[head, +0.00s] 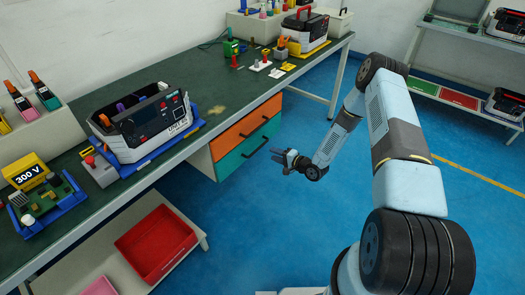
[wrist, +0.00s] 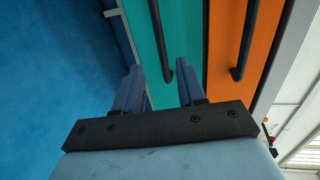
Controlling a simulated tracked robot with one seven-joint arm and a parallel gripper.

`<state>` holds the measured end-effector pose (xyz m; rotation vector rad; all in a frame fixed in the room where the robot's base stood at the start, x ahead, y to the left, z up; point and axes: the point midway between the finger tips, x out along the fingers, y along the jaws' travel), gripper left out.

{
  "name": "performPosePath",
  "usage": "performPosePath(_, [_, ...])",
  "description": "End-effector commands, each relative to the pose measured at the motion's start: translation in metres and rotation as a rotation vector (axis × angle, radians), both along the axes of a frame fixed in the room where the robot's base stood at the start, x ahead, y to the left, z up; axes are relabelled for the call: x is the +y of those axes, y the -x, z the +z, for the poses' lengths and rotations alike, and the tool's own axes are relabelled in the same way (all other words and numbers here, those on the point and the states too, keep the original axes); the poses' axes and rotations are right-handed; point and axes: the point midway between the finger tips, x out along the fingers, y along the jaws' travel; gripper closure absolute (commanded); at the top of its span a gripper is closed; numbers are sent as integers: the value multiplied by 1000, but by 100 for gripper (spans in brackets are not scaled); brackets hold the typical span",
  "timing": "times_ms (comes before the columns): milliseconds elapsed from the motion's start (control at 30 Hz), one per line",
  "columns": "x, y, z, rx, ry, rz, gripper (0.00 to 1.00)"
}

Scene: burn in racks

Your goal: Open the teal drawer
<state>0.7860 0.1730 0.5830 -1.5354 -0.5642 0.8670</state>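The teal drawer (head: 237,160) is the lower front of a cabinet under the green workbench, below an orange drawer (head: 238,132). It looks shut, flush with the orange front. Its black bar handle (head: 257,147) runs along the front. In the wrist view the teal front (wrist: 183,38) fills the middle, with its handle (wrist: 159,38) just beyond the fingers. My gripper (head: 275,155) is in front of the teal drawer near its handle. In the wrist view my gripper (wrist: 160,78) has its two fingers apart, with nothing between them. I cannot tell whether they touch the handle.
The orange drawer's handle (wrist: 246,38) lies beside the teal one in the wrist view. The workbench (head: 214,90) overhangs the cabinet. A red bin (head: 157,243) sits on the low shelf to the left. The blue floor (head: 235,225) before the drawers is clear.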

Motion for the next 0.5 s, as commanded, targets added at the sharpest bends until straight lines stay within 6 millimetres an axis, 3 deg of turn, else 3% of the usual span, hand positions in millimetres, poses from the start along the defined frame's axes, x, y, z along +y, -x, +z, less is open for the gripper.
performPosePath(200, [31,-23,-8,-3,1,3,60])
performPosePath(500, [58,-45,-15,-2,1,0,60])
